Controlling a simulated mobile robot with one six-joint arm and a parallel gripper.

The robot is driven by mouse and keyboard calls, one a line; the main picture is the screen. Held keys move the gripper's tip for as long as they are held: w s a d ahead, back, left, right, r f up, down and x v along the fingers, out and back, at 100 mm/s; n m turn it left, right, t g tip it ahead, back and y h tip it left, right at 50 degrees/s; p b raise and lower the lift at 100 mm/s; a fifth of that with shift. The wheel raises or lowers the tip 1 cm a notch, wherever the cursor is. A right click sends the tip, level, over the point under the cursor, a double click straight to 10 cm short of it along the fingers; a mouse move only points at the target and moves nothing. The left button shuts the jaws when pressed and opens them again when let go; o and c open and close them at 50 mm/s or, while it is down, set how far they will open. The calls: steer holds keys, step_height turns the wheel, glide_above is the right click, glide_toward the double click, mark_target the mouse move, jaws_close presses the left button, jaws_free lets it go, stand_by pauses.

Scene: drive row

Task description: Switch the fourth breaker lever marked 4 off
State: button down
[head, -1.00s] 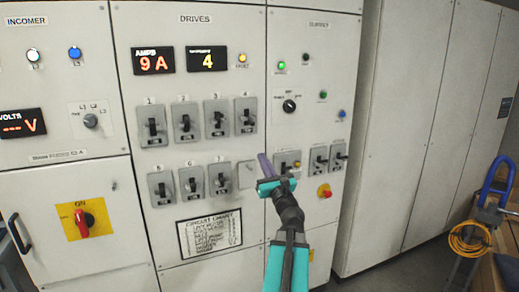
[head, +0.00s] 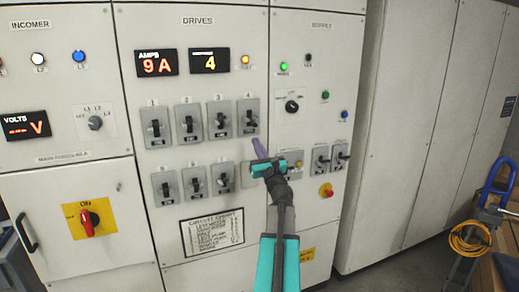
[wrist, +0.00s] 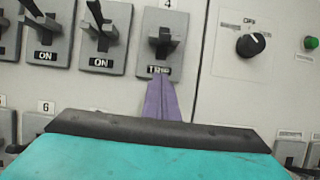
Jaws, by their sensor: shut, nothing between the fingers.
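Breaker 4 (head: 248,118) is the right-hand one in the upper row of the DRIVES panel. In the wrist view its black lever (wrist: 163,38) sits below the mark 4, and the window under it seems to read TRIP. Neighbouring breakers there read ON. My gripper (head: 256,142) is shut and empty, its purple fingers pointing up just below breaker 4. In the wrist view the fingertips (wrist: 160,78) overlap the plate's lower edge, just under the window. I cannot tell whether they touch the plate.
Breaker 3 (head: 219,121) stands close on the left. A lower row of breakers (head: 194,181) lies beneath, partly hidden by my gripper. A black rotary knob (head: 292,106) is on the panel to the right. An amber lamp (head: 245,60) is lit above.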

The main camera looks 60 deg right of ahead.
mark_target(252, 122)
steer(key=shift+s+a+r+p, duration=0.15)
steer(key=shift+r+p, duration=0.95)
steer(key=shift+r, duration=1)
